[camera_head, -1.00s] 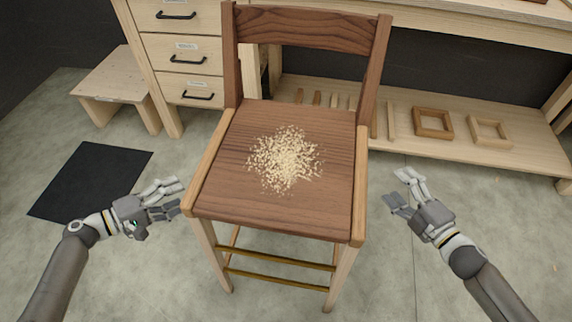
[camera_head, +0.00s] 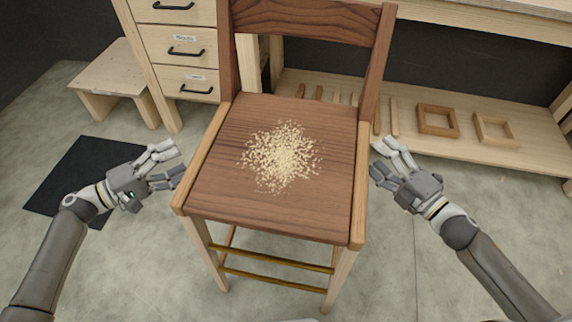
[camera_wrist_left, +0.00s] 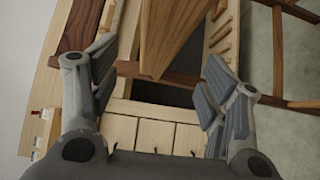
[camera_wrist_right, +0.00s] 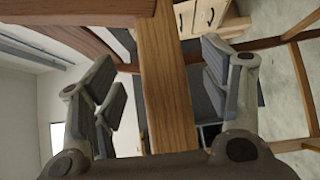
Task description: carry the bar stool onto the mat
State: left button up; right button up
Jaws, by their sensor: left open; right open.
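The bar stool (camera_head: 330,195) stands upright in the middle of the head view, with a dark wood seat and backrest and lighter side rails and legs. A pile of pale shavings lies on its seat. My left gripper (camera_head: 172,165) is open just left of the seat's side rail. In the left wrist view a wooden rail (camera_wrist_left: 165,40) shows between the open fingers. My right gripper (camera_head: 378,160) is open close to the seat's right rail, and that rail (camera_wrist_right: 165,85) shows between its fingers in the right wrist view. The black mat (camera_head: 70,170) lies on the floor at the left, partly behind my left arm.
A low wooden step stool (camera_head: 115,75) stands behind the mat. A drawer unit (camera_head: 180,50) and a workbench shelf (camera_head: 460,150) with wooden frames are behind the bar stool. The floor at the right front is clear.

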aim_at(203, 146)
pick_arm(q)
jog(key=shift+x, duration=3.85)
pick_arm(e)
jog(key=shift+x, duration=3.85)
pick_arm(q)
jog(key=shift+f, duration=0.1)
grip_shut()
pick_arm(e)
jog(key=shift+f, duration=0.1)
grip_shut()
pick_arm(q)
jog(key=shift+w+r, duration=0.15)
jog(key=shift+r, duration=0.25)
pick_arm(e)
jog(key=shift+w+r, duration=0.15)
jog(key=shift+r, duration=0.25)
